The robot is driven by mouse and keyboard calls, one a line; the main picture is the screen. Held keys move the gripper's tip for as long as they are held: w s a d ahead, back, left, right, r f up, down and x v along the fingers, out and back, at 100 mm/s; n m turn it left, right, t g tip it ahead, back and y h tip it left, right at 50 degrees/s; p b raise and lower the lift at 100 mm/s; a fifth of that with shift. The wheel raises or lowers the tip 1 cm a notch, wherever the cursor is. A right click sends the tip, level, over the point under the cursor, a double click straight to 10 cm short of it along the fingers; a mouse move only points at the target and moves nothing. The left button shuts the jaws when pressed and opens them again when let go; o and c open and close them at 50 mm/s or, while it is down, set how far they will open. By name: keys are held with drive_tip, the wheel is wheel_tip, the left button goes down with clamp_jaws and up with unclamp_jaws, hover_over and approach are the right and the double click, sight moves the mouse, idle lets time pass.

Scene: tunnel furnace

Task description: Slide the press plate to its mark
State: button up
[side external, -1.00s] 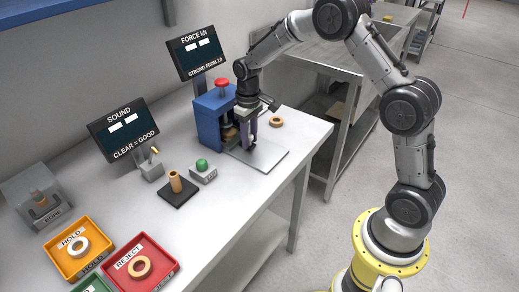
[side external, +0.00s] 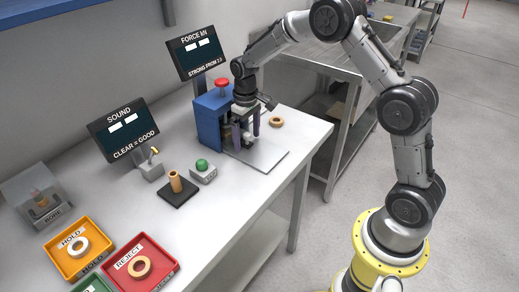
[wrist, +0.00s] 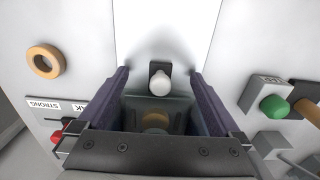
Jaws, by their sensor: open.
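The press plate (side external: 268,155) is a flat light-grey sheet on the bench in front of the blue press (side external: 208,122). In the wrist view the plate (wrist: 168,25) runs up from between my fingers. A pale round-topped knob (wrist: 160,84) on a dark base stands on it. My gripper (side external: 246,143) is open and points down close to the press. In the wrist view my gripper (wrist: 160,73) has one finger on each side of the knob, with gaps on both sides. A tan ring (wrist: 155,120) shows dimly behind a clear panel. I cannot make out the mark.
A loose tan ring (side external: 276,121) lies right of the press. A green button box (side external: 203,171) and a dark block with a tan cylinder (side external: 177,188) stand to the left. Trays (side external: 140,268) are at front left. The bench's right front is clear.

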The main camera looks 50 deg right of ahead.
drive_tip(key=shift+r, duration=3.5)
drive_tip(key=shift+r, duration=0.1)
drive_tip(key=s+a+r+t, duration=0.25)
drive_tip(key=s+r, duration=0.35)
drive_tip(key=r, duration=0.3)
drive_tip(key=s+a+r+t, duration=0.2)
drive_tip(key=s+a+r, duration=0.1)
drive_tip(key=s+r, duration=0.45)
drive_tip(key=s+f, duration=0.2)
drive_tip(key=s, duration=0.6)
drive_tip(key=s+a+f+t, duration=0.1)
drive_tip(key=s+f, duration=0.2)
drive_tip(key=s, duration=0.5)
drive_tip(key=shift+s+a+f, duration=0.25)
drive_tip(key=shift+s, duration=0.15)
